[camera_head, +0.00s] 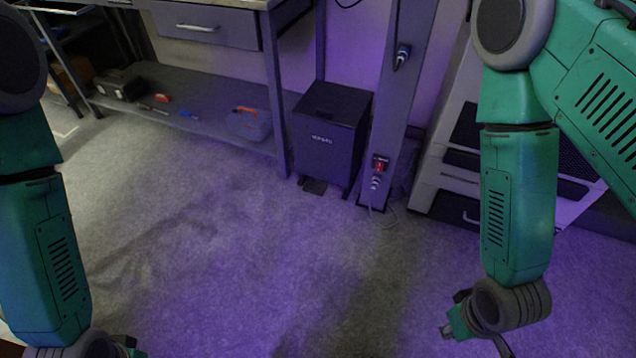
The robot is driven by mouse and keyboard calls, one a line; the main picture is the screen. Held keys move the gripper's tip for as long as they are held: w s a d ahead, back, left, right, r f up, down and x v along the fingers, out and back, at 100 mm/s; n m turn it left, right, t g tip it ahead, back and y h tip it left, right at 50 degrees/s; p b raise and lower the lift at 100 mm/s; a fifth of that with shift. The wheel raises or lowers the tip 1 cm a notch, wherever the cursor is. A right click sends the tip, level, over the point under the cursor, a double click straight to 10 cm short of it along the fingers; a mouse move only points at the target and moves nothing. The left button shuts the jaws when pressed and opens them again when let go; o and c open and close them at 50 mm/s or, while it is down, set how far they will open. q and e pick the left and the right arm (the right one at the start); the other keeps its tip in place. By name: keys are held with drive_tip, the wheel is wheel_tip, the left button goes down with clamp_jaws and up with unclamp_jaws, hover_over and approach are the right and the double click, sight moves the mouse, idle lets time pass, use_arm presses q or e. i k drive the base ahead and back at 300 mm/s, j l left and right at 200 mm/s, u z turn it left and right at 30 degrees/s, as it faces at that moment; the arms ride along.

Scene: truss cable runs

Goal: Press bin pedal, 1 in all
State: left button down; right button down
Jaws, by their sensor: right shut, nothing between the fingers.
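The bin (328,137) is a dark, box-shaped container with a flat lid, which is down, and a small pale label on its front. It stands on the floor between the workbench leg and a grey post. Its pedal (314,186) is a small dark plate at floor level, at the bottom front. My right gripper (447,331) is low at the lower right, shut and empty, well apart from the bin and the pedal. My left arm comes in at the left; only a small dark part shows at its lower end, and its fingers are out of the frame.
A workbench (205,27) with a lower shelf stands left of the bin; a toolbox (249,124) sits on that shelf. A grey post (396,100) with a red switch (380,164) and a cable stands just right of the bin. The carpet in front is clear.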

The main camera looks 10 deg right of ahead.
sight(317, 188)
drive_tip(key=i+z, duration=0.15)
drive_tip(key=z, duration=0.35)
drive_tip(key=i+z, duration=0.2)
drive_tip(key=z, duration=0.25)
drive_tip(key=i+j+z, duration=0.25)
drive_tip(key=i+j, duration=0.45)
drive_tip(key=i+j+z, duration=0.25)
drive_tip(key=i+j, duration=0.4)
drive_tip(key=j, duration=0.15)
